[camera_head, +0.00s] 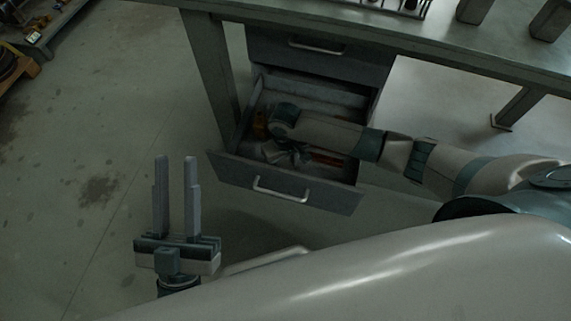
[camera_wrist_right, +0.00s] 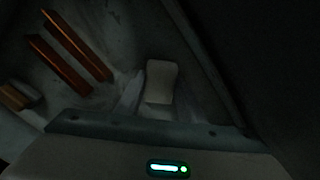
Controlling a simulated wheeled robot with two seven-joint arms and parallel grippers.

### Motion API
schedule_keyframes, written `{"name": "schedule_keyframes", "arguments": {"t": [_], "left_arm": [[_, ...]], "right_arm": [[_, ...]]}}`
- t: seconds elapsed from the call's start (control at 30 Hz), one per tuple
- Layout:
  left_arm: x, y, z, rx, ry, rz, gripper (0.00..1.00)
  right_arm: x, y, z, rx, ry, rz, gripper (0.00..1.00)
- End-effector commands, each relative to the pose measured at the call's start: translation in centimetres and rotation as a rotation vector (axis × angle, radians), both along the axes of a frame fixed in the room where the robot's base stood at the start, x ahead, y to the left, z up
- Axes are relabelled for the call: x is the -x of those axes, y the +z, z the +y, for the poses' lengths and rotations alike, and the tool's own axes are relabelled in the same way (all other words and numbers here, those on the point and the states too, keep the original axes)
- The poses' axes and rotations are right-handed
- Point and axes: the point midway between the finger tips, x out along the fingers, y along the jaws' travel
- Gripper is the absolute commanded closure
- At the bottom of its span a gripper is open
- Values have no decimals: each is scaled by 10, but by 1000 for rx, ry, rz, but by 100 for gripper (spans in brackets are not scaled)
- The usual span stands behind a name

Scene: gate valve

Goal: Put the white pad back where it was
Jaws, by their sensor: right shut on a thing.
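The white pad (camera_wrist_right: 161,80) shows pale and upright between the two fingers of my right gripper (camera_wrist_right: 160,92) in the dark right wrist view. The right gripper is shut on it. In the head view my right arm reaches down into the open lower drawer (camera_head: 335,190); the gripper there is small and dim, and I cannot make out the pad. My left gripper (camera_head: 175,158) is open and empty, fingers pointing up, left of the drawer and apart from it.
Orange-brown bars (camera_wrist_right: 70,60) lie in the drawer to the left of the pad. The closed upper drawer (camera_head: 318,55) and workbench (camera_head: 400,40) are above.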

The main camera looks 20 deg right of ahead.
Motion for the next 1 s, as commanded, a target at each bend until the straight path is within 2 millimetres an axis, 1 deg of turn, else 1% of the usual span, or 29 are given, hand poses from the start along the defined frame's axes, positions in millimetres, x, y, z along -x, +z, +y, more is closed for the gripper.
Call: {"name": "schedule_keyframes", "arguments": {"t": [0.07,0.1,0.13,0.17,0.53,0.67,0.87,1.0], "left_arm": [[0,-1,-1,-2,-1,10,72],[1,-2,-1,-2,-2,13,72],[1,-3,-1,-2,-2,13,72],[1,-2,-1,-2,-2,13,72],[1,-3,-1,-2,-2,11,72],[-1,0,-1,-2,-2,10,72],[-10,-17,-4,-43,-8,118,72],[-19,-34,-5,-78,-11,214,72]], "right_arm": [[0,-2,0,-1,-1,1,83],[0,-2,0,-1,0,0,55],[0,-2,0,-1,0,0,48],[0,-2,0,-1,0,0,46],[0,0,0,0,0,0,46],[0,7,0,0,0,-1,46],[0,27,0,0,0,-1,46],[0,43,0,-1,0,0,46]]}}
